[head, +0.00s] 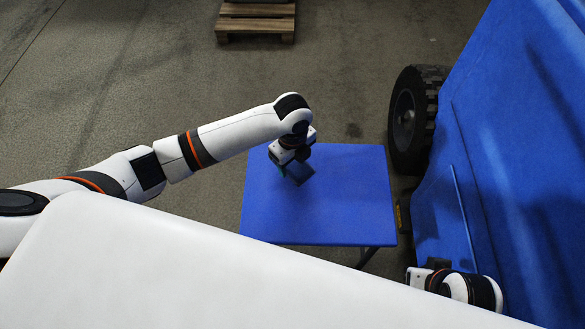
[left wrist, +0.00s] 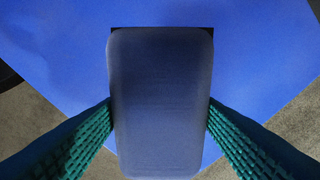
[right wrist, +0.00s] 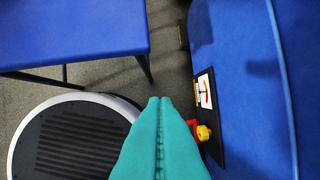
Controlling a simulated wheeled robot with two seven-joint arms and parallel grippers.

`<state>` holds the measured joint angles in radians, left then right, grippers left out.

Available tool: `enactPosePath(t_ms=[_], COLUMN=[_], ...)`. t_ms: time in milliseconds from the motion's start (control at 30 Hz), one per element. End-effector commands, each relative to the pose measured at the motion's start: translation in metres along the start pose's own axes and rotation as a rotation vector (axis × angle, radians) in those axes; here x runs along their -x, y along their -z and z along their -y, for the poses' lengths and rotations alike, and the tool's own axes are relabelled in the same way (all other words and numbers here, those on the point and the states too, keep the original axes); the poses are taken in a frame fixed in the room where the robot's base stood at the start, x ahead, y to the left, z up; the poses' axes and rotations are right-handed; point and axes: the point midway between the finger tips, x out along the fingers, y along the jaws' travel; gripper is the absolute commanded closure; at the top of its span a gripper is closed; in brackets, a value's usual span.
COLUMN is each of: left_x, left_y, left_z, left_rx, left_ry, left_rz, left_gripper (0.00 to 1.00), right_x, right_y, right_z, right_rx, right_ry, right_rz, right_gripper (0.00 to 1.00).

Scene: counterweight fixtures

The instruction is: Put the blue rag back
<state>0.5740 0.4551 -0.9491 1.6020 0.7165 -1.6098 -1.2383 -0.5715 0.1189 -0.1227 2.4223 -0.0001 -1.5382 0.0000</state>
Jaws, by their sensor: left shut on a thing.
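The blue rag (left wrist: 160,75) is a dark grey-blue slab with rounded corners. It fills the middle of the left wrist view between the two teal fingers of my left gripper (left wrist: 160,108), which is shut on it. In the head view my left gripper (head: 290,170) is over the blue table (head: 335,210), with the rag small and dark beneath it. I cannot tell whether the rag touches the tabletop. My right gripper (right wrist: 160,100) has its teal fingers together and empty, low beside the large blue body.
A large blue body (head: 515,130) with a black wheel (head: 408,120) stands right of the table. A red and yellow knob (right wrist: 202,132) and a white label (right wrist: 205,90) are in the right wrist view. A wooden pallet (head: 255,22) lies far back. The tabletop is otherwise clear.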

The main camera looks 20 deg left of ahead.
Motion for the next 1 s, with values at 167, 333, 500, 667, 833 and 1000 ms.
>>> enactPosePath(t_ms=[167,333,500,667,833,1000], left_x=[-0.024,-0.037,-0.036,-0.039,-0.038,-0.038], left_y=[0.0,0.0,0.0,0.0,0.0,0.0], left_z=[0.001,0.001,0.001,0.001,0.001,0.001], left_rx=[0.002,0.0,0.0,0.0,0.0,0.001], left_ry=[0.003,0.0,0.0,0.001,0.001,0.001], left_rz=[0.001,0.0,0.0,0.0,0.0,0.0], left_gripper=[0.6,0.6,0.6,0.4,0.2,0.2], right_x=[0.009,0.005,0.006,0.006,0.006,0.006], right_y=[0.003,0.004,0.003,0.003,0.003,0.004], right_z=[0.0,0.0,0.0,0.0,0.0,0.0], right_rx=[-0.001,-0.001,-0.001,-0.001,0.0,0.0], right_ry=[0.001,0.002,0.002,0.002,0.002,0.001], right_rz=[0.007,0.007,0.007,0.007,0.006,0.006], right_gripper=[1.0,1.0,1.0,1.0,1.0,1.0])
